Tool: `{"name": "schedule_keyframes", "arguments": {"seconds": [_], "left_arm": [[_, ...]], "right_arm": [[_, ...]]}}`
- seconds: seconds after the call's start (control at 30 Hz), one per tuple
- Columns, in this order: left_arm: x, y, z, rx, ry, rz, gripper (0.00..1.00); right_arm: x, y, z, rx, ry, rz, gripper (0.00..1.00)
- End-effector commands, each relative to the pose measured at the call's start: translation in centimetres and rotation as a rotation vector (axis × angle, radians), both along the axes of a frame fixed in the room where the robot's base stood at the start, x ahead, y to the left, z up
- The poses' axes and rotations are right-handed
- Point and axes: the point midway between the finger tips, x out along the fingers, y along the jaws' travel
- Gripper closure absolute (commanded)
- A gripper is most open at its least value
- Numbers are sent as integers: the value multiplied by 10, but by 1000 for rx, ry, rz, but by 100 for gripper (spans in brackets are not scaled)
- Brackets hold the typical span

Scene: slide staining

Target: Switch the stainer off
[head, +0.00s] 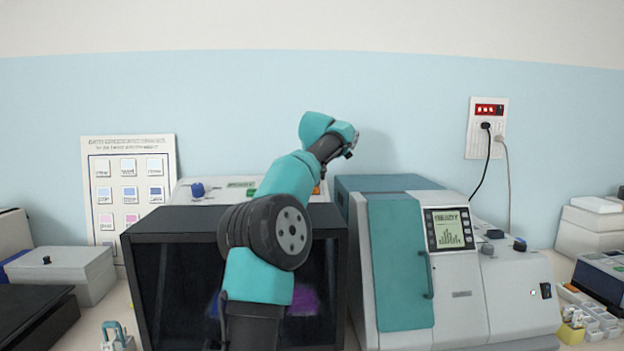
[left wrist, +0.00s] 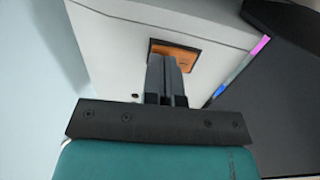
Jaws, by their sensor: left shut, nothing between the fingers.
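The dark-fronted machine (head: 140,290) in the middle, with purple and blue shapes behind its front, appears to be the stainer. An orange plate (left wrist: 190,52) on its pale casing (left wrist: 125,45) shows in the left wrist view; a bit of orange (head: 316,190) also shows in the head view. My left gripper (left wrist: 167,62) is shut and empty, its fingertips overlapping the plate in the picture. The fingers hide part of the plate, so any switch on it and contact cannot be told. In the head view my arm crosses in front of the machine and hides the fingers. My right gripper is not in view.
A white and teal machine (head: 460,290) with a screen stands close on the right. A wall outlet (head: 487,128) with cords is behind it. A stain chart (head: 130,185) and a grey box (head: 62,272) stand on the left. The wall above is clear.

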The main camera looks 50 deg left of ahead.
Motion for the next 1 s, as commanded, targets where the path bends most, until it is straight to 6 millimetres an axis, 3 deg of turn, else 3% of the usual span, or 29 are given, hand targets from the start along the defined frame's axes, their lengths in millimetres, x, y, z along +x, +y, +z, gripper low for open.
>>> {"name": "schedule_keyframes", "arguments": {"seconds": [0.6, 1.0], "left_arm": [[7, 10, -14, -3, 9, 0, 100], [0, 0, -16, -8, 13, 1, 100]], "right_arm": [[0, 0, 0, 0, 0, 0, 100], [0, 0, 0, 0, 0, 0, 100]]}}
